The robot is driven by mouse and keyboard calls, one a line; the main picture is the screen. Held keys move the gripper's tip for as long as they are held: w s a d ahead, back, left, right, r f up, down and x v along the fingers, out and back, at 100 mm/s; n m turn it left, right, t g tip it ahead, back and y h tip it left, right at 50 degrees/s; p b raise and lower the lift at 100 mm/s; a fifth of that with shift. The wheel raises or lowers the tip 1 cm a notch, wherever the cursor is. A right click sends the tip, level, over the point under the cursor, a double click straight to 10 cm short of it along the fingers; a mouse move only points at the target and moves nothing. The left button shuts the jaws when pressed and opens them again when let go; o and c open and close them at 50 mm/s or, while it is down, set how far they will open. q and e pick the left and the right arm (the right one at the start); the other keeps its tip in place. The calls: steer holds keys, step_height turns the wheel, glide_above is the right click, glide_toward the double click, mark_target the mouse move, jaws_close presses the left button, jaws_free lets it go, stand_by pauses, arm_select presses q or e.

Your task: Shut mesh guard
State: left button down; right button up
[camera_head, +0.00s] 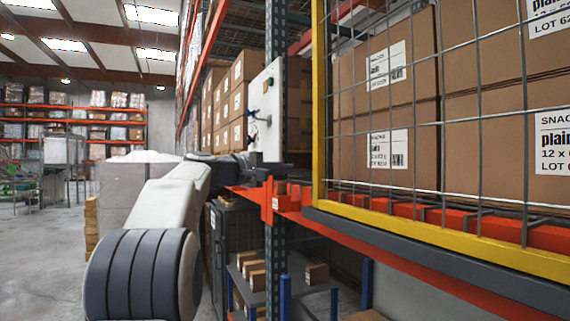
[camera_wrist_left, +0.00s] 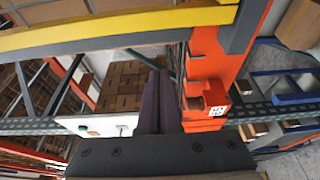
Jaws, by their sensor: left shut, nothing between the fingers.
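The mesh guard (camera_head: 319,105) is a yellow frame with grey wire mesh, standing upright at the right of the head view in front of stacked cartons. Only its left and lower parts show. Its yellow bar also crosses the top of the left wrist view (camera_wrist_left: 110,27). My left gripper (camera_head: 268,166) is left of the guard's lower left corner, near the rack post, and apart from the yellow frame. In the left wrist view its dark fingers (camera_wrist_left: 156,85) are together and empty. I cannot tell whether the guard is fully shut. My right gripper is not in view.
An orange beam (camera_head: 400,262) and a grey bar (camera_head: 440,262) run below the guard. A dark perforated post (camera_head: 276,90) and a white panel (camera_head: 263,100) stand beside my gripper. A lower shelf holds small boxes (camera_head: 257,278). Open floor (camera_head: 45,250) lies left.

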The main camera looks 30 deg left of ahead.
arm_select(q)
steer(key=w+d+p, duration=0.3)
steer(key=d, duration=0.2)
steer(key=shift+w, duration=0.15)
steer(key=shift+d, duration=0.15)
stand_by(0.4)
